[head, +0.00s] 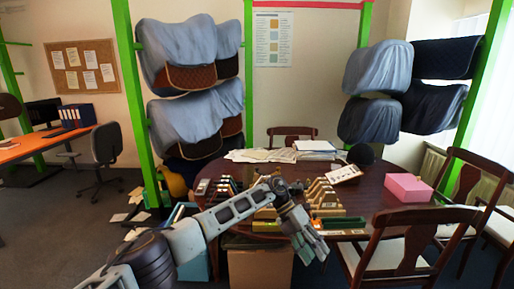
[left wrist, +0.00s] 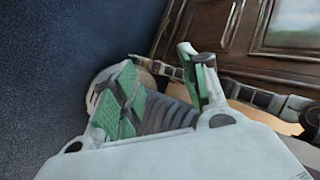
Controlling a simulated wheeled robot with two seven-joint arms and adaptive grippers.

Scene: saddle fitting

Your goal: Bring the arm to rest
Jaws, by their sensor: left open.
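My left arm (head: 225,213) comes in from the lower left of the head view and reaches to the front edge of the dark wooden table (head: 385,192). My left gripper (head: 312,250) hangs at that edge, tilted down to the right. In the left wrist view its green-padded fingers (left wrist: 162,82) are spread apart. No held object shows between them. My right gripper is in neither view.
Stepped wooden racks (head: 325,198), papers (head: 262,155) and a pink box (head: 408,187) stand on the table. A cardboard box (head: 258,268) is below its front edge. A wooden chair (head: 400,245) stands close right of my gripper. Covered saddles (head: 190,55) hang behind.

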